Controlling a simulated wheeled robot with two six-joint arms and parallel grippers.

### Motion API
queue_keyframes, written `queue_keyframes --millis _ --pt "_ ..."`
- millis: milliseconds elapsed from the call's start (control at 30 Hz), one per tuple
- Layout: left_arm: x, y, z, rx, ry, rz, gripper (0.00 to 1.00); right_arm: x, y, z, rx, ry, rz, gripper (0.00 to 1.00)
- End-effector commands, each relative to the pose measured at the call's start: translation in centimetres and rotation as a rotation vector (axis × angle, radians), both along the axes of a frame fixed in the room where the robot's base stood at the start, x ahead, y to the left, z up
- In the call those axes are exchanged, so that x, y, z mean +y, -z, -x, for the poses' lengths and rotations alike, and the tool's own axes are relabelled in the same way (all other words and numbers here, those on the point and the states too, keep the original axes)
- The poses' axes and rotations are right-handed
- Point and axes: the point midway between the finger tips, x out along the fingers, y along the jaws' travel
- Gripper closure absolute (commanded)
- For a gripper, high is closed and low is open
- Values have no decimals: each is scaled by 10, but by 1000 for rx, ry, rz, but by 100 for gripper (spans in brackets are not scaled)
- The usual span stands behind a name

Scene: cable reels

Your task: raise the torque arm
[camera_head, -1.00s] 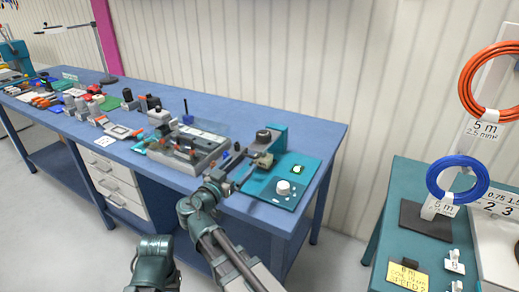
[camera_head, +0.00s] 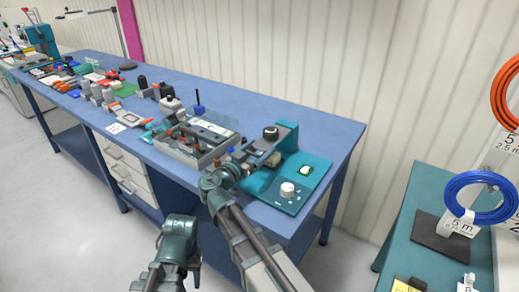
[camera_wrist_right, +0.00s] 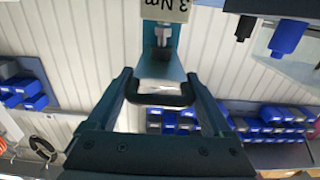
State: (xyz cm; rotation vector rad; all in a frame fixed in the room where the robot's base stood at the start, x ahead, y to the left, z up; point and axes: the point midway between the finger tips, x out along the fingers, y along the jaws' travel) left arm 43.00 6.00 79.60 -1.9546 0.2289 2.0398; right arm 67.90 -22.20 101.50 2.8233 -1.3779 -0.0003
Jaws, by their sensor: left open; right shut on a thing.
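The torque station stands at the right end of the blue bench, with a teal upright (camera_head: 287,135), a black round knob (camera_head: 270,132) and a teal base plate (camera_head: 310,172). Its torque arm reaches toward me and ends in a beige block (camera_head: 273,159). In the right wrist view the block (camera_wrist_right: 166,9) reads "3 Nm" upside down, with a bolt and a pale end piece below it. My right gripper (camera_wrist_right: 160,82) is shut on the torque arm's end; it also shows in the head view (camera_head: 245,165). My left arm shows low, but its jaws are not visible.
A grey fixture tray (camera_head: 195,150) stands just left of the torque station. A white knob (camera_head: 288,188) and a green-lit button (camera_head: 305,170) sit on the base plate.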

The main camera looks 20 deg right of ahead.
Motion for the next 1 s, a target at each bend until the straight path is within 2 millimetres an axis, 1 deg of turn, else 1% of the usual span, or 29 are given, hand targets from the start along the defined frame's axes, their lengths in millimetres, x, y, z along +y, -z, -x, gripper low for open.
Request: queue_keyframes --millis 33,67,100,367,567,667,767,867,1000 --pt "0 0 0 0 0 0 55 0 0 0 0 0 0 40" --pt "0 0 0 0 0 0 55 0 0 0 0 0 0 45" --pt "0 0 0 0 0 0 55 0 0 0 0 0 0 52" --pt "0 0 0 0 0 0 55 0 0 0 0 0 0 99" --pt "0 -1 0 0 0 0 55 0 -1 0 1 0 -2 100" --pt "0 -7 0 0 0 0 55 0 -5 0 7 1 -9 100" --pt "0 -19 0 0 0 0 55 -1 -11 0 22 1 -26 100" --pt "0 -36 0 0 0 0 55 -2 -21 -1 43 2 -55 100" --pt "0 -68 0 0 0 0 55 -3 -36 -2 88 2 -114 100"
